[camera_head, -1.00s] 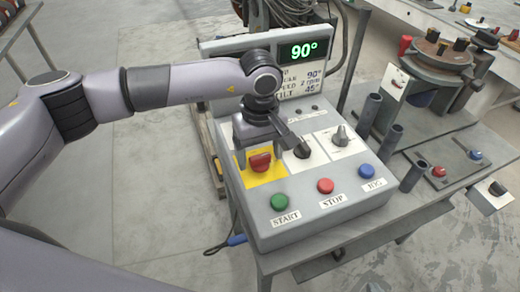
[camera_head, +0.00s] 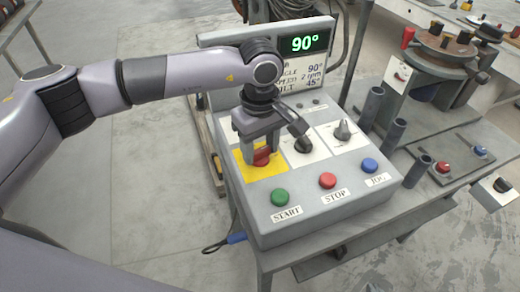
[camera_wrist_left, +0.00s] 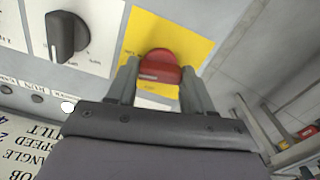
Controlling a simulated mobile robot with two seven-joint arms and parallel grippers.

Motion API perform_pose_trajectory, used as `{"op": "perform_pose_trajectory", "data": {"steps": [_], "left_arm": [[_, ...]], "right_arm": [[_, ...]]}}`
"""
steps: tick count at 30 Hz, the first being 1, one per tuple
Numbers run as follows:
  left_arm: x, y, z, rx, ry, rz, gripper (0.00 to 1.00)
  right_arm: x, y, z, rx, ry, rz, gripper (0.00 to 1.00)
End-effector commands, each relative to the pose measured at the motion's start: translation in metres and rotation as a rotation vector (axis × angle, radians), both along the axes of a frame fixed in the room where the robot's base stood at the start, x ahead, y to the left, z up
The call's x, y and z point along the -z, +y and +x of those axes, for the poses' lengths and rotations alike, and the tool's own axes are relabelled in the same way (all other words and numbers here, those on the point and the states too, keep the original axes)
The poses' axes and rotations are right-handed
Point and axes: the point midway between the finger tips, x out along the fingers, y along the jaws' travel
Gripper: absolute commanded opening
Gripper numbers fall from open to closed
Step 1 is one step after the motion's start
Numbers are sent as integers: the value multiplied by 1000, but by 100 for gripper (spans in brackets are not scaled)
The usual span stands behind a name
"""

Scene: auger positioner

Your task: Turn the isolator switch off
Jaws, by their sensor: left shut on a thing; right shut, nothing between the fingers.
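The isolator switch is a red rotary handle (camera_head: 262,157) on a yellow plate (camera_head: 262,175) at the left of the grey control box. My left gripper (camera_head: 261,155) reaches down over it with one finger on each side and is shut on the handle. The wrist view shows the red handle (camera_wrist_left: 160,65) between the two fingers (camera_wrist_left: 161,84), with a pale mark along its near edge. The fingers partly hide the handle in the head view. My right gripper is not in view.
A black knob (camera_head: 303,145) and a grey knob (camera_head: 343,130) sit right of the yellow plate. Green (camera_head: 280,197), red (camera_head: 327,180) and blue (camera_head: 370,166) buttons line the front. A display (camera_head: 304,43) reading 90° stands behind. Grey posts (camera_head: 395,138) stand to the right.

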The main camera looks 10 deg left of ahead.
Motion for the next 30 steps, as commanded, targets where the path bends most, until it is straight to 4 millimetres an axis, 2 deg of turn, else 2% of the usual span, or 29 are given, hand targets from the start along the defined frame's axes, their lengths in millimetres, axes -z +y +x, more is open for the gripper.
{"op": "perform_pose_trajectory", "data": {"steps": [1, 3, 18, 30], "left_arm": [[3, 1, 1, -43, -3, 0, 21], [3, 1, 1, -108, -3, 0, 21], [2, 1, 1, -584, -5, 0, 21], [1, 1, 1, -961, -4, 1, 21]], "right_arm": [[9, 0, 0, 0, 0, 0, 0], [15, 0, 0, 0, 0, 0, 0], [52, 0, 0, 0, 1, 0, 0], [65, 5, 2, -1, 7, 17, 0]]}}
